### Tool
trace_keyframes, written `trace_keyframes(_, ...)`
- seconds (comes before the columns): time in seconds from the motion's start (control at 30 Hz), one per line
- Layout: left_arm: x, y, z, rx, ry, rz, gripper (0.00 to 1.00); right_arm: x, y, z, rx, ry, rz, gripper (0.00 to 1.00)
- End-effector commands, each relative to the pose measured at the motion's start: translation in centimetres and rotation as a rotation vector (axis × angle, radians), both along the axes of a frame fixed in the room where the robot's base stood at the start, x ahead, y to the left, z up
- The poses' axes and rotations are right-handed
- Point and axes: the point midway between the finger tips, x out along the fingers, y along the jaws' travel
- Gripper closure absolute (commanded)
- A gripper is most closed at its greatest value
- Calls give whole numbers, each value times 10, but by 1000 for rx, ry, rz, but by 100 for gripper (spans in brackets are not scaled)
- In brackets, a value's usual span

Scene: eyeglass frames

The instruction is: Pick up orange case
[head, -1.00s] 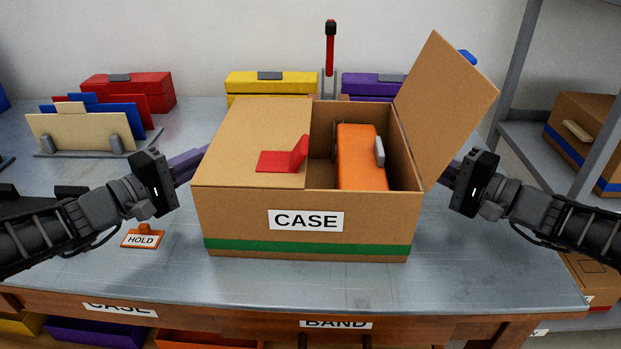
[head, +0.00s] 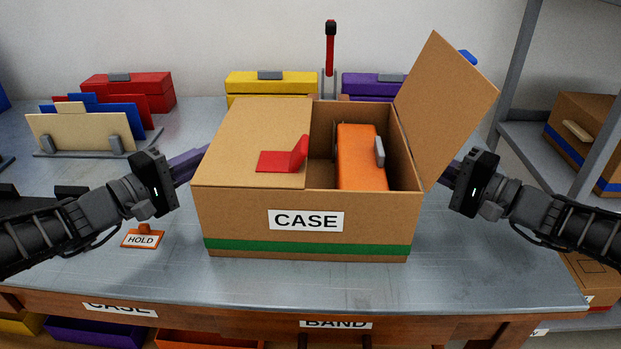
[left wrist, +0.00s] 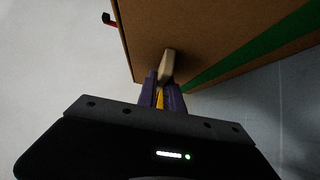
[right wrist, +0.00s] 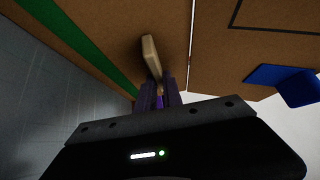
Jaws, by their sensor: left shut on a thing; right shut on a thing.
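The orange case (head: 360,157) stands inside an open cardboard box labelled CASE (head: 303,240), in the right half of its opening, with a grey clasp on its right side. Its lower part is hidden by the box wall. My left gripper (head: 205,155) is at the box's left side; in the left wrist view its purple fingers (left wrist: 163,92) are shut on a beige handle (left wrist: 168,64). My right gripper (head: 445,172) is at the box's right side; in the right wrist view its fingers (right wrist: 160,90) are shut on another beige handle (right wrist: 151,56). Neither gripper touches the orange case.
The box's left flap carries a red tab (head: 283,158); its right flap (head: 447,105) stands up. Behind are red (head: 127,90), yellow (head: 271,84) and purple (head: 372,87) cases. A HOLD sign (head: 143,239) lies front left. The table front (head: 300,285) is clear.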

Motion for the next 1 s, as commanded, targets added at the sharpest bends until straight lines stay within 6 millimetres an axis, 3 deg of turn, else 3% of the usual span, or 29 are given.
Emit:
trace_keyframes(0.27,0,0,8,-1,-1,0,100,0,0,8,0,-1,0,100)
trace_keyframes(0.7,0,0,48,-1,-2,1,100,0,0,48,1,-2,-1,100)
trace_keyframes(1.0,0,0,51,-1,-2,1,100,0,0,51,1,-2,-1,100)
